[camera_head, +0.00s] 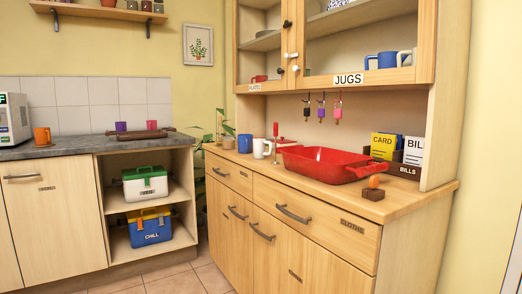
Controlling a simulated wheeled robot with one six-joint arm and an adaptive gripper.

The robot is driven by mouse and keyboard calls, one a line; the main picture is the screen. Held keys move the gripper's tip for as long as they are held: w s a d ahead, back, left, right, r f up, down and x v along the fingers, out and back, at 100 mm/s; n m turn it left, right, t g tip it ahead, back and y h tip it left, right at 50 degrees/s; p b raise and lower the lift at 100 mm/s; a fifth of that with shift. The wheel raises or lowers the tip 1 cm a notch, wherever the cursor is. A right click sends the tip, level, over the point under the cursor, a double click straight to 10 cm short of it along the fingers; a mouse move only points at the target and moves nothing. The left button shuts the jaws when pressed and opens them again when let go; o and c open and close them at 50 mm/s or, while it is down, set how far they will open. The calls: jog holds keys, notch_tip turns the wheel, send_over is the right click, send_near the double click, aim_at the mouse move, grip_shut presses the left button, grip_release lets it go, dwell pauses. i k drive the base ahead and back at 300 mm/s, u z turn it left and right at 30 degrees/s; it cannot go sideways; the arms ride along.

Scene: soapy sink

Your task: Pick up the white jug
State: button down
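A small white vessel with a handle (261,149) stands upright on the wooden dresser's worktop, just left of a red basin (322,163). A blue cup-like vessel (245,143) stands close to its left. I cannot tell for sure which pale vessel is a jug and which a mug. My gripper is not in view.
The wooden dresser (300,240) has shut drawers and doors. A bills holder (403,168) and a small brown block (373,193) are at the right of its top. A grey counter with an orange mug (42,136) is at left. Some tiled floor shows between.

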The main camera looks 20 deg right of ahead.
aim_at(259, 145)
jog(key=u, duration=0.35)
jog(key=k, duration=0.45)
jog(key=u, duration=0.95)
jog(key=i, duration=2.6)
jog(key=z, duration=0.6)
jog(key=i, duration=1.5)
jog(key=z, duration=2)
jog(key=i, duration=0.95)
jog(key=z, duration=0.8)
